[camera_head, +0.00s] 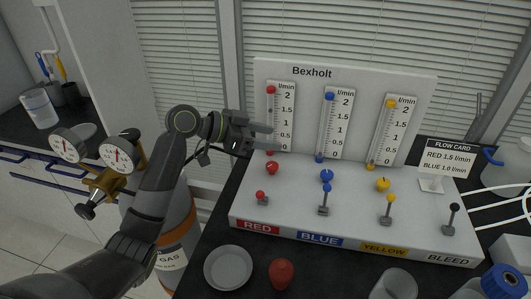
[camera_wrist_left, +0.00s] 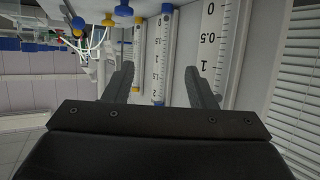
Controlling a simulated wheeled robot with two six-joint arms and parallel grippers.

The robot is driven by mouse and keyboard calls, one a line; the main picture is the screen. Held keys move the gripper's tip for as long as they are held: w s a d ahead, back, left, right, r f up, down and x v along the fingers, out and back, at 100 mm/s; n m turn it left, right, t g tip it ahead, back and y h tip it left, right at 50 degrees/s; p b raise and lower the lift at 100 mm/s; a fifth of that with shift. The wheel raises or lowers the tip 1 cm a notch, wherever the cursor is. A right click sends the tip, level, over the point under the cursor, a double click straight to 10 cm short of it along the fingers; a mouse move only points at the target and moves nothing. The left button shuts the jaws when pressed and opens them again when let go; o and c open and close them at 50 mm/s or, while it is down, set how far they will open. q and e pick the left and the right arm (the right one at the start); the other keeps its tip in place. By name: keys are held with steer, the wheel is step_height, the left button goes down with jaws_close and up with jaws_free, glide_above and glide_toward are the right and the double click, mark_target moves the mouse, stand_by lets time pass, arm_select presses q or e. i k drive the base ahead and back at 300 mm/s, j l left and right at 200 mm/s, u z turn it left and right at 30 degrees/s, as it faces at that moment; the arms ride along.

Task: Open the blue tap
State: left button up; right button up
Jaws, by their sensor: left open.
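The panel has a blue label (camera_head: 320,240), with a small blue-tipped lever (camera_head: 325,198) standing roughly upright above it. A round blue knob (camera_head: 326,175) sits behind that lever, below the blue flow tube (camera_head: 325,128). I cannot tell from the picture how far this tap is turned. My left gripper (camera_head: 268,138) is open and empty in front of the red scale, to the left of and above the blue knob and lever. In the left wrist view its two fingers (camera_wrist_left: 158,72) stand apart, with scales behind them. My right gripper is not in view.
Red (camera_head: 263,195), yellow (camera_head: 389,208) and black (camera_head: 452,218) levers flank the blue one. A flow card (camera_head: 446,158) stands at right. A grey dish (camera_head: 228,267), a red object (camera_head: 281,274) and a clear cup (camera_head: 395,284) sit in front of the panel.

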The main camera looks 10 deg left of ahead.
mark_target(327, 188)
steer(key=k+l, duration=0.15)
steer(key=k, duration=0.35)
steer(key=k+l, duration=0.15)
steer(key=k, duration=0.35)
steer(key=k+l, duration=0.15)
steer(key=k, duration=0.3)
